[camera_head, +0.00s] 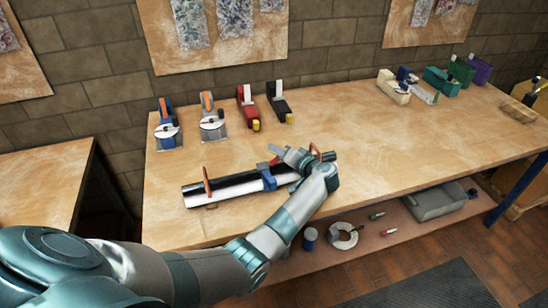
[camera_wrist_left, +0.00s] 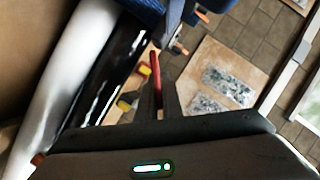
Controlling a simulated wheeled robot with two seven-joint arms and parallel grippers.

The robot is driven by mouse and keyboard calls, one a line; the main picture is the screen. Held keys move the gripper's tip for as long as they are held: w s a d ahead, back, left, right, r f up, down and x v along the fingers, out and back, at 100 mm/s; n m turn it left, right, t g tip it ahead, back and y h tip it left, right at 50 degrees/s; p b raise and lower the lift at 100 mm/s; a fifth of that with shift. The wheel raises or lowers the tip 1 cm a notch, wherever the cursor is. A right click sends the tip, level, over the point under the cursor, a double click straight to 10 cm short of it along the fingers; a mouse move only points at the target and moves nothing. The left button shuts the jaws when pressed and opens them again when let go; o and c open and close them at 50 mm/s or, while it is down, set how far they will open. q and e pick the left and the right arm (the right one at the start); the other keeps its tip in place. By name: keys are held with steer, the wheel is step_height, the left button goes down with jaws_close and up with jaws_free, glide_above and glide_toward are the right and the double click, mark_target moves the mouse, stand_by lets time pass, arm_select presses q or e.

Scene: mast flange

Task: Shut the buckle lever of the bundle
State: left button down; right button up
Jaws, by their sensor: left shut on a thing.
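The bundle lies on the workbench as a white tube (camera_head: 236,182) and a black tube (camera_head: 225,197) side by side. They also show in the wrist view as white (camera_wrist_left: 75,60) and black (camera_wrist_left: 108,75) lengths. A blue buckle (camera_head: 268,178) sits around the bundle's middle and shows at the top of the wrist view (camera_wrist_left: 148,5). My left gripper (camera_head: 283,153) is above the bundle, just behind and right of the buckle. It is shut on a thin red piece (camera_wrist_left: 155,72), seemingly the buckle lever; its joint to the buckle is unclear. My right gripper is out of view.
A red upright piece (camera_head: 207,181) stands at the bundle's left end, another (camera_head: 315,151) near its right. More tools (camera_head: 440,80) are at the far right. The bench between is clear.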

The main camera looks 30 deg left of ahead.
arm_select(q)
steer(key=shift+w+d+f+m+y+b, duration=0.15)
steer(key=shift+f+m+y+b, duration=0.15)
steer(key=shift+m+b, duration=0.3)
steer(key=shift+w+d+f+m+y+b, duration=0.1)
steer(key=shift+f+m+y+b, duration=0.15)
steer(key=shift+m+b, duration=0.35)
steer(key=shift+r, duration=0.1)
steer(key=c, duration=1.9)
jaws_free()
